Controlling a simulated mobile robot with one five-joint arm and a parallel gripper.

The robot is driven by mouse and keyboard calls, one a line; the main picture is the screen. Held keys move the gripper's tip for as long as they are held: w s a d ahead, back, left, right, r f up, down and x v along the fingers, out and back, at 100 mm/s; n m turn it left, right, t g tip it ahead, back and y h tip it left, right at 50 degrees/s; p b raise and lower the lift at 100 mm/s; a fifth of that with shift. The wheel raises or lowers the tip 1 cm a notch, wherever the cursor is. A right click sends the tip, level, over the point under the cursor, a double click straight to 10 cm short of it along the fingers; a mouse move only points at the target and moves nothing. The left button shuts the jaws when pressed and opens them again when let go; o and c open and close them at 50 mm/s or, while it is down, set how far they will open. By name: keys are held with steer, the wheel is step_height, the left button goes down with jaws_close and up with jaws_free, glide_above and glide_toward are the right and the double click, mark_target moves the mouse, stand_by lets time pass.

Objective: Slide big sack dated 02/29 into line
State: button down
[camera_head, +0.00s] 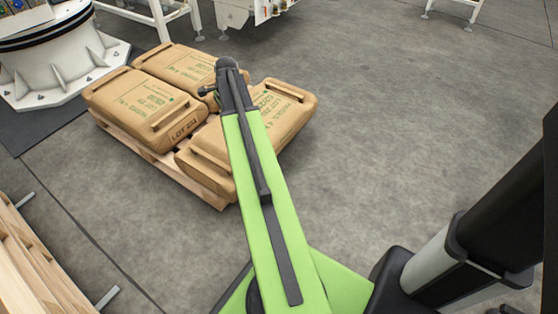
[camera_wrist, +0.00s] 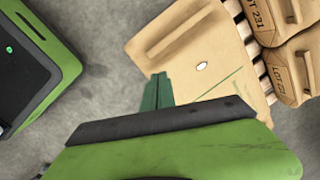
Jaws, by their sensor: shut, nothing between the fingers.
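A big tan sack (camera_head: 288,112) lies at the near right of the pallet, partly hidden by my green arm. It sits askew, and its right end juts past the pallet. Its printed date is too small to read. In the wrist view the same sack (camera_wrist: 205,45) shows a raised handle at its upper end and a small white spot. My gripper (camera_wrist: 157,92) is shut and empty, with its dark green fingers beside the sack's lower left edge. I cannot tell whether they touch. In the head view the fingers are hidden.
Two other tan sacks, a left one (camera_head: 140,108) and a back one (camera_head: 185,68), lie on the wooden pallet (camera_head: 205,190). A white round machine base (camera_head: 50,60) stands behind at left. Another wooden pallet (camera_head: 30,265) is at the near left. Grey floor is clear at right.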

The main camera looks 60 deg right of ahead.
steer(key=s+d+f+m+b, duration=0.3)
steer(key=d+f+b, duration=0.1)
steer(key=d+f, duration=0.25)
steer(key=s+d+f+m+b, duration=0.3)
steer(key=d+f+b, duration=0.15)
steer(key=d, duration=0.25)
steer(key=m+t+b, duration=0.1)
steer(key=m+b, duration=0.4)
steer(key=m, duration=0.2)
glide_toward(280, 140)
steer(key=s+a+r, duration=0.3)
steer(key=s+a, duration=0.1)
steer(key=s, duration=0.2)
steer(key=d+b+x, duration=0.1)
steer(key=b+x, duration=0.9)
steer(key=b, duration=0.1)
steer(key=shift+h, duration=0.3)
steer(key=shift+w+a+r+p, duration=0.15)
steer(key=shift+w+p, duration=0.15)
steer(key=shift+w, duration=0.75)
steer(key=shift+w+d+r+p, duration=0.15)
steer(key=shift+w+p, duration=0.1)
steer(key=shift+w, duration=0.8)
steer(key=shift+a, duration=0.1)
